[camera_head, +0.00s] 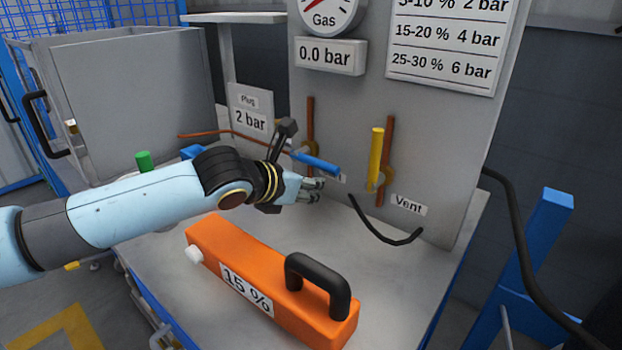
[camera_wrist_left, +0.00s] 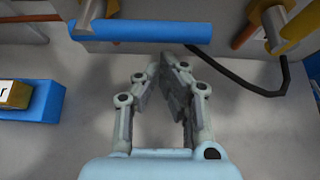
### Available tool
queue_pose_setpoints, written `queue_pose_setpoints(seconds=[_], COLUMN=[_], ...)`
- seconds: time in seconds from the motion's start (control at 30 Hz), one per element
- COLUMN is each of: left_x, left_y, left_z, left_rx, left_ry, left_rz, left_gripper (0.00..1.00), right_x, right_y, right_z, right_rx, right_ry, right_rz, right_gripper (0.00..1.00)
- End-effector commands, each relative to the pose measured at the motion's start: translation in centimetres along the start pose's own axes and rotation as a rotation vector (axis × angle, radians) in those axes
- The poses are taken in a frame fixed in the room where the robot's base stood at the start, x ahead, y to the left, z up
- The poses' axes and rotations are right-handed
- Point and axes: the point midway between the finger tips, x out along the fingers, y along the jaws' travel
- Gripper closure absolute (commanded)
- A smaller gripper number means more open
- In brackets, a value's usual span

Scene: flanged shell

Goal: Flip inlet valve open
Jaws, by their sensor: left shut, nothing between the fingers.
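The inlet valve's blue handle (camera_head: 318,164) lies sideways, across its vertical brown pipe (camera_head: 310,125) on the grey panel. The blue handle also crosses the top of the left wrist view (camera_wrist_left: 140,31). My left gripper (camera_head: 316,190) is shut and empty, just below the handle's free end; in the wrist view its fingertips (camera_wrist_left: 167,72) come close to the handle's lower side. I cannot tell whether they touch it. The label under the handle is mostly hidden by my gripper. My right gripper is not in view.
The yellow vent handle (camera_head: 376,158) stands upright to the right, above the Vent label (camera_head: 408,204). A black cable (camera_head: 385,237) hangs there. An orange 15 % block (camera_head: 250,275) with a black handle lies in front on the bench. The pressure display (camera_head: 331,57) reads 0.0 bar.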

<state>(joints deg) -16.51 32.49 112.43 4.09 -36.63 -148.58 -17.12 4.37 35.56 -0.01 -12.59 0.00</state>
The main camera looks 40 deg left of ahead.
Motion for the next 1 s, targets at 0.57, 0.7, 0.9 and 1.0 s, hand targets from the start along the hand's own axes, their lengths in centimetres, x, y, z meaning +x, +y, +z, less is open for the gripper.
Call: queue_pose_setpoints(seconds=[0.57,0.7,0.9,1.0], left_x=[-0.37,-0.46,-0.56,-0.61], left_y=[-0.02,-0.05,-0.11,-0.15], left_z=[0.91,1.08,1.24,1.31], left_rx=[-0.004,-0.025,-0.054,-0.069], left_ry=[0.000,0.000,0.000,0.001], left_rz=[-0.002,-0.014,-0.032,-0.039], left_gripper=[1.00,1.00,1.00,1.00], right_x=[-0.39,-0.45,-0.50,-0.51], right_y=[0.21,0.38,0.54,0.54], right_z=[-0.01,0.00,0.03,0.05], right_rx=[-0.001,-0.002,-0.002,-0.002], right_ry=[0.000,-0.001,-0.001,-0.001], right_rz=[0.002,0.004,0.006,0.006], right_gripper=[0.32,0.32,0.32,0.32])
